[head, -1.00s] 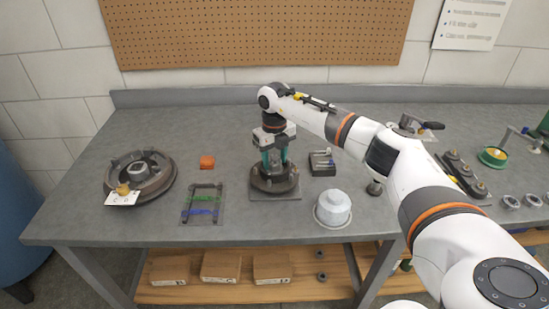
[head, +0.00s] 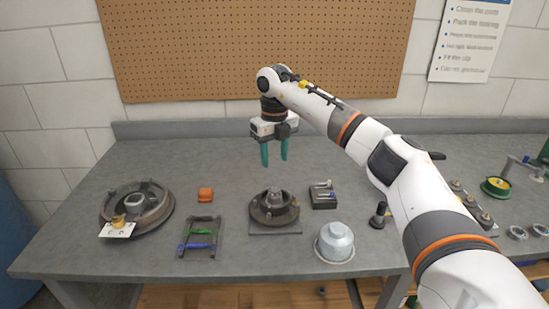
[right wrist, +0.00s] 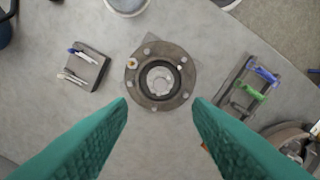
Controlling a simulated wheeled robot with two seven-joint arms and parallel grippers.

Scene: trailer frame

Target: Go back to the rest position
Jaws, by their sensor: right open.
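My right gripper (head: 274,154) hangs pointing down above the back middle of the bench, its two teal fingers apart and empty. In the right wrist view the fingers (right wrist: 160,118) frame bare bench with nothing between them. A hub with studs (head: 274,207) stands on a square plate below and in front of the gripper, clear of it. The hub also shows in the right wrist view (right wrist: 161,79), ahead of the fingertips. My left gripper is in neither view.
A pegboard (head: 255,45) hangs on the wall behind.

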